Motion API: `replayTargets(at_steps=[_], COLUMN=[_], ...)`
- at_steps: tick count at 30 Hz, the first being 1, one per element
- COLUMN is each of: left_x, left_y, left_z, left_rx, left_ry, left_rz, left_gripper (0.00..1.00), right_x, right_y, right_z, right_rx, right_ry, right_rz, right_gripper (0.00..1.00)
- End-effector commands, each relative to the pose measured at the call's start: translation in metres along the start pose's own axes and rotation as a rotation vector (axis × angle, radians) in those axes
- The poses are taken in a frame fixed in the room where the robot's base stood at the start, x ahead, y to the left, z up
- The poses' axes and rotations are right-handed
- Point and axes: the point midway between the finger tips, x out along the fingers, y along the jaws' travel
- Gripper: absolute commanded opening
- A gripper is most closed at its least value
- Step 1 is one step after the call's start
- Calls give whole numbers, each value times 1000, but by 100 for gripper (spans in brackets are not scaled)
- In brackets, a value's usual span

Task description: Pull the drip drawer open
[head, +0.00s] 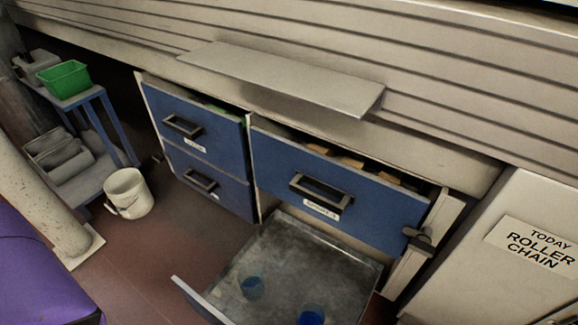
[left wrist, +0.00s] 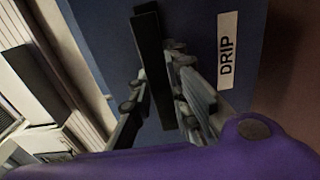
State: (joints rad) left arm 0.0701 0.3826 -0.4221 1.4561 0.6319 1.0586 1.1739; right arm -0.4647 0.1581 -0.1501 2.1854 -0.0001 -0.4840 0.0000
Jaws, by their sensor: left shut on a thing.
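The drip drawer (head: 310,255), a grey tray low on the right of the cabinet, stands pulled out in the head view. Its front panel (head: 196,301) runs off the bottom edge, so its handle is hidden there. The left wrist view shows its blue face with a white DRIP label (left wrist: 228,50) and a dark bar handle (left wrist: 153,75). My left gripper (left wrist: 158,72) is shut on this handle, a finger on each side. The head view does not show it. My right gripper is in neither view.
Two blue cups, one (head: 252,287) further left and one (head: 311,315) further right, are in the tray. The right upper drawer (head: 375,210) stands partly open above. A white bucket (head: 128,192) and blue cart (head: 105,120) are at left. Floor between is clear.

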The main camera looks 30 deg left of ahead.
Motion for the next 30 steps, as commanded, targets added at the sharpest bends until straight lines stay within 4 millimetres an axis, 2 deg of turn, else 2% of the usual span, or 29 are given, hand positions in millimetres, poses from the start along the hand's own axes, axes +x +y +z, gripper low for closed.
replayTargets(at_steps=[10, 11, 15, 25, 30], left_x=[-2, -2, -2, -4, -20], left_y=[0, 0, 0, 0, -1], left_z=[0, 0, 0, 0, -1], left_rx=[-1, -1, -1, 0, 1], left_ry=[0, 0, 0, 1, 2], left_rz=[-1, -1, -2, -3, -6], left_gripper=[0, 17, 36, 36, 36], right_x=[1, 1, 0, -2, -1], right_y=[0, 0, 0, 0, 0], right_z=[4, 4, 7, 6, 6], right_rx=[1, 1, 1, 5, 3], right_ry=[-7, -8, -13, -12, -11], right_rz=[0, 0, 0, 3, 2], right_gripper=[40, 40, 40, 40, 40])
